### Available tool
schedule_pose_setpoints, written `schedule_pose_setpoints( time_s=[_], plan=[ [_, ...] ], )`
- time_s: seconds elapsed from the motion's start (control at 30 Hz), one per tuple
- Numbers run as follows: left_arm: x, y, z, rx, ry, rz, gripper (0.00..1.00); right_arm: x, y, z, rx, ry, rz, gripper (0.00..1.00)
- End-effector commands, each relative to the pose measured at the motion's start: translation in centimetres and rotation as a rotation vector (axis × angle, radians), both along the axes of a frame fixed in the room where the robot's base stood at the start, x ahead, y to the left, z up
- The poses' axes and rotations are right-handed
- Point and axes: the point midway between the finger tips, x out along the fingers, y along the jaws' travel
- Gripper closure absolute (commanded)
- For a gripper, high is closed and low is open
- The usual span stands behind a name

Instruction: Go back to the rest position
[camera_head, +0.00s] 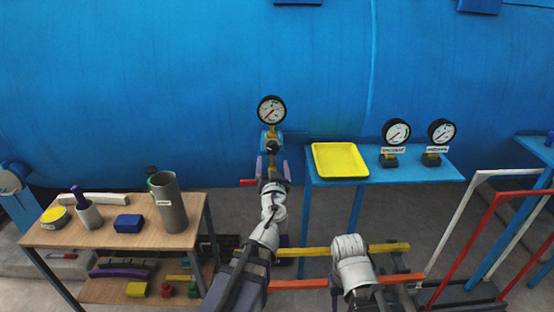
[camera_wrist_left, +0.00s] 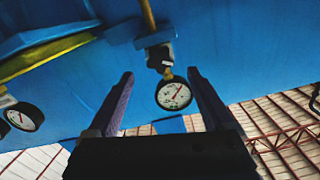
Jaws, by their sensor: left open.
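My left gripper (camera_head: 272,168) is in front of the blue tank, just below a round pressure gauge (camera_head: 271,110) on a brass and blue fitting (camera_head: 271,140). Its two purple fingers are apart and nothing is seen held between them. In the left wrist view my left gripper (camera_wrist_left: 160,74) is open, and the gauge (camera_wrist_left: 173,95) shows between the fingers, apparently beyond them. I cannot tell whether a finger touches the fitting. A white part of my right arm (camera_head: 352,262) shows at the lower middle; its gripper is not visible.
A blue table (camera_head: 320,181) right of my left gripper bears a yellow tray (camera_head: 340,174) and two gauges (camera_head: 396,133) (camera_head: 441,132). A wooden table (camera_head: 55,238) at left holds a grey cylinder (camera_head: 169,205), a blue block (camera_head: 128,223) and cups. Red and white rails (camera_head: 480,235) stand at right.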

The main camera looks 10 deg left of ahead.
Motion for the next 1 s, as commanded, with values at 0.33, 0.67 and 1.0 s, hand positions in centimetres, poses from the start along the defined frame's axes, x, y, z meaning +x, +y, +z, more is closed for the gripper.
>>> schedule_pose_setpoints(
  time_s=[0.33,0.67,1.0],
  plan=[
    [-5.2,0.9,-3.4,-0.065,0.364,0.258,0.14,0.0,0.0,4.3,0.000,0.000,0.000,0.50],
    [-18.9,-8.3,-11.7,-0.081,1.246,0.078,0.14,0.0,0.0,8.5,0.000,0.000,-0.001,0.50],
    [-26.3,-13.9,-12.2,-0.054,1.605,-0.218,0.14,0.0,0.0,9.6,0.000,0.000,-0.001,0.50]
  ],
)
